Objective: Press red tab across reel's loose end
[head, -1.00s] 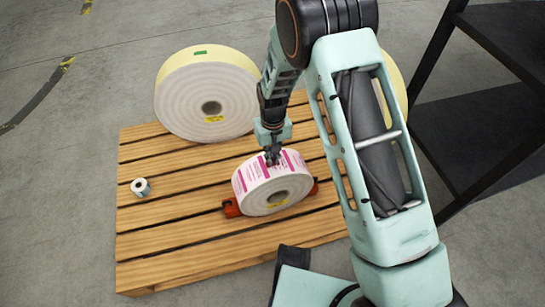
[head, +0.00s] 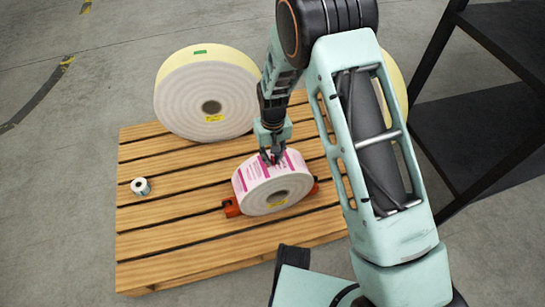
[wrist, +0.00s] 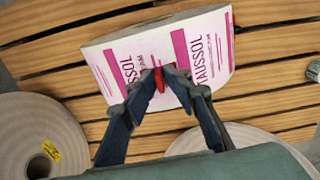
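The printed reel (head: 275,195) stands on edge on the pallet, white with pink and magenta labels. Its printed outer face (wrist: 205,52) fills the upper middle of the wrist view. My gripper (head: 271,160) is over the top of the reel, pointing down. In the wrist view my gripper (wrist: 160,70) has its fingertips close together on a small red tab (wrist: 159,81), which lies over the printed face. Whether the tab touches the reel is unclear. I cannot make out the reel's loose end.
Orange chocks (head: 233,209) sit at both sides of the reel on the wooden pallet (head: 170,252). A large pale reel (head: 180,105) stands behind, another partly hidden by my arm. A small roll (head: 140,187) lies at left. A dark shelf (head: 480,120) stands at right.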

